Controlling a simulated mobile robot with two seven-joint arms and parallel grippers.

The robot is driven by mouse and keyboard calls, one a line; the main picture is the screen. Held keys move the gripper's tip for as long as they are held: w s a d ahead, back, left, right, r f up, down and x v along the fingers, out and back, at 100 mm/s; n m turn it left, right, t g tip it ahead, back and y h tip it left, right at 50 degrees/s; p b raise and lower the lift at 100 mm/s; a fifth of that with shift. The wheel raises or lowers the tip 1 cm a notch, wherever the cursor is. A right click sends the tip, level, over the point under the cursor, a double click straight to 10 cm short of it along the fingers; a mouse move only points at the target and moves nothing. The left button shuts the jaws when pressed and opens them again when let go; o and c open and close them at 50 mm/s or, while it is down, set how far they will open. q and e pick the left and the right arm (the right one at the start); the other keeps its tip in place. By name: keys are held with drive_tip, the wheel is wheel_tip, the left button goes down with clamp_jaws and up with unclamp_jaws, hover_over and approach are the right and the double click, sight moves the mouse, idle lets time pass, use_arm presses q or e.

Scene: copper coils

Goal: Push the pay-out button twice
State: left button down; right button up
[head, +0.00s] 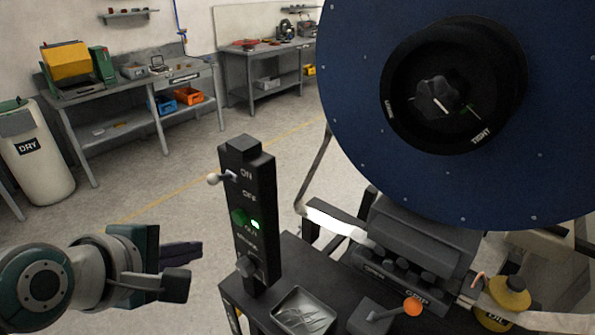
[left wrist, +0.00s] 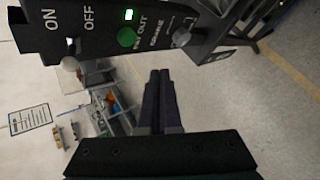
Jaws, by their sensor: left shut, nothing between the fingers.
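The pay-out button (head: 238,216) is a green round button on the black upright control box (head: 255,180), beside a lit green lamp (head: 255,224). In the left wrist view the button (left wrist: 127,37), labelled PAY OUT, shows at the top, with the lamp (left wrist: 128,14) lit above it. My left gripper (head: 198,251) is to the left of the box and lower than the button, apart from it. Its dark fingers (left wrist: 160,78) are shut together with nothing between them. The button is not covered. My right gripper is not in view.
The box also carries a white-balled ON/OFF lever (head: 213,179) and a knob (head: 246,265). A large blue reel (head: 360,90) stands to the right. A metal tray (head: 283,311) and an orange-knobbed lever (head: 413,306) are near the box's foot. Floor left of the box is clear.

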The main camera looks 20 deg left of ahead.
sight(239, 217)
use_arm(q)
drive_tip(key=shift+w+d+b, duration=0.15)
drive_tip(key=shift+w+d, duration=0.15)
drive_tip(key=shift+w, duration=0.5)
drive_tip(key=shift+w+d+b, duration=0.15)
drive_tip(key=shift+w+d, duration=0.2)
drive_tip(key=shift+w, duration=0.4)
drive_tip(key=shift+w+d+b, duration=0.15)
drive_tip(key=shift+w+d, duration=0.15)
drive_tip(key=shift+w, duration=0.5)
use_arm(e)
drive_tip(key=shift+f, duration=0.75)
use_arm(q)
drive_tip(key=shift+w+d, duration=0.15)
drive_tip(key=shift+w, duration=0.2)
drive_tip(key=shift+w+d, duration=0.2)
drive_tip(key=shift+w, duration=0.3)
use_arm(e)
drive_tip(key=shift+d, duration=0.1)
use_arm(q)
drive_tip(key=shift+s, duration=0.1)
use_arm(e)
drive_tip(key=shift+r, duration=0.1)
use_arm(q)
drive_tip(key=shift+s+a+p, duration=0.35)
drive_tip(key=shift+s+p, duration=0.3)
drive_tip(key=shift+s, duration=0.1)
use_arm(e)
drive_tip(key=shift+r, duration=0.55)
